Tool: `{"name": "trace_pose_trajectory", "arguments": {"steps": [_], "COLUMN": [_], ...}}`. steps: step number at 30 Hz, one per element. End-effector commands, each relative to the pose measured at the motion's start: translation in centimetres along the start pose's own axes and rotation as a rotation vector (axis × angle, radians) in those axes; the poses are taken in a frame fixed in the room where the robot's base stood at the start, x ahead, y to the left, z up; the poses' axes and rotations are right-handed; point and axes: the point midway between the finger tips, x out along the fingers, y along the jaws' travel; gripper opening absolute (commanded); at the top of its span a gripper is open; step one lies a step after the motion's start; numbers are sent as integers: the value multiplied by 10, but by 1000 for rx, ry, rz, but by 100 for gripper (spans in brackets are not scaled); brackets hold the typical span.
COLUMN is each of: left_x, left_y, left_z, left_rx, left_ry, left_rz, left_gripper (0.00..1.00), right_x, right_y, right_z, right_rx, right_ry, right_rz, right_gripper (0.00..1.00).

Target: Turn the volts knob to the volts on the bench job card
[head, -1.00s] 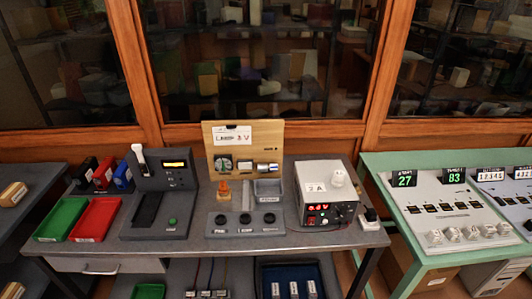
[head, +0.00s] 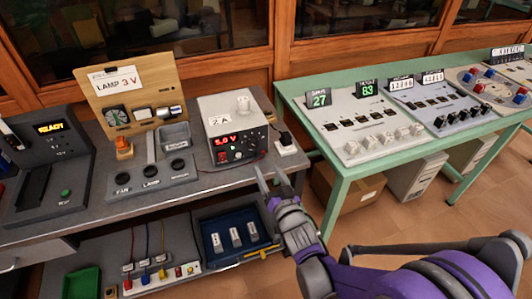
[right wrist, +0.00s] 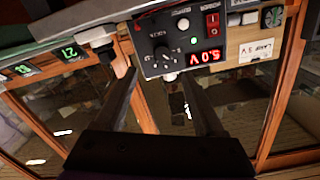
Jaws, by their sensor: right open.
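The job card (head: 116,81) on the wooden board reads LAMP 3 V. My right gripper (head: 269,178) is open and empty, in front of and to the right of the supply. In the right wrist view its fingers (right wrist: 158,80) are apart, short of the knob. My left gripper is out of view.
A grey block with FAN and LAMP sockets (head: 150,184) lies to the left. A green table (head: 345,165) with meter panels stands to the right. A blue tray (head: 235,228) is below.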

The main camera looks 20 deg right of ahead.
Motion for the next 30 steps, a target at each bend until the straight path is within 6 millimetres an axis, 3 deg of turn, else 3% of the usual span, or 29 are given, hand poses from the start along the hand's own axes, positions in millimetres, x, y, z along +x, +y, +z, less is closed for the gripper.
{"name": "trace_pose_trajectory", "arguments": {"steps": [7,21,30], "left_x": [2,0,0], "left_y": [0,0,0], "left_z": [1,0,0], "left_rx": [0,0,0], "left_ry": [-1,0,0], "left_rz": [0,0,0], "left_gripper": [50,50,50], "right_x": [18,99,111], "right_y": [-2,-3,-4], "right_z": [1,-1,-2], "right_rx": [10,9,9], "right_ry": [28,27,26], "right_rz": [-22,-21,-20], "right_gripper": [71,71,71]}}
